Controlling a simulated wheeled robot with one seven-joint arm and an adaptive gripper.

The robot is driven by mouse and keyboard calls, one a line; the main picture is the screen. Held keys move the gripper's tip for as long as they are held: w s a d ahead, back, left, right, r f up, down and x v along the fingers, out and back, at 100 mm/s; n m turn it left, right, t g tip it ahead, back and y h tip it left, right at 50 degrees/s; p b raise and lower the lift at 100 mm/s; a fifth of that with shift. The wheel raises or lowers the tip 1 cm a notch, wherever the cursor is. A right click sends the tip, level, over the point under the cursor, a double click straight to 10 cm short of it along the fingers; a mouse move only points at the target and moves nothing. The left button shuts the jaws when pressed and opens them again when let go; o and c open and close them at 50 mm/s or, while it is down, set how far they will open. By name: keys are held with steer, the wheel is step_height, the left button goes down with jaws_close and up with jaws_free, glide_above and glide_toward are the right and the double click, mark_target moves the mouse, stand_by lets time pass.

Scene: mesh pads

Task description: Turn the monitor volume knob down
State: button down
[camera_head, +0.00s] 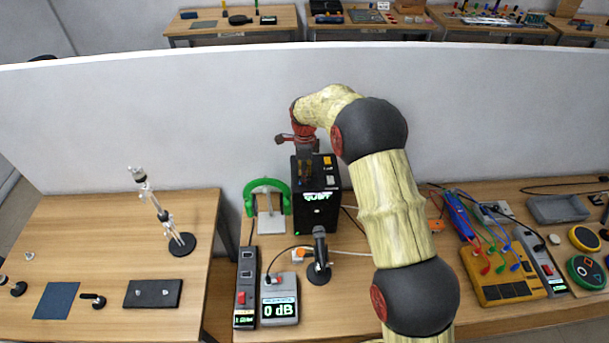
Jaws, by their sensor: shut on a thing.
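A black monitor box (316,217) stands at the back of the middle table, with a green lit display on its upper front that seems to read QUIET. My gripper (305,178) reaches down from above onto the left part of the box's top. Its fingers are shut on the volume knob there. The knob itself is hidden by the fingers, so I cannot see its angle. An orange button (327,161) and a small pale label or switch (329,179) show on the top, right of the fingers.
A green headphone on a stand (268,202) is close left of the box. A microphone (320,254), a grey meter reading 0 dB (280,299) and a power strip (246,290) stand in front. A yellow panel with cables (503,274) lies to the right. A white partition (180,110) rises behind.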

steer(key=n+b, duration=0.1)
steer(key=n, duration=0.2)
steer(key=shift+n, duration=0.3)
steer(key=n+b, duration=0.1)
steer(key=n, duration=0.2)
steer(key=shift+n, duration=0.3)
steer(key=n, duration=0.3)
steer(key=shift+n, duration=0.4)
steer(key=n+b, duration=0.1)
steer(key=n, duration=0.2)
steer(key=shift+n, duration=0.3)
steer(key=n, duration=0.6)
steer(key=shift+d+r, duration=0.1)
steer(key=n, duration=0.5)
steer(key=shift+n+b, duration=0.35)
steer(key=shift+n, duration=0.05)
steer(key=c, duration=1.5)
jaws_free()
steer(key=shift+c, duration=0.2)
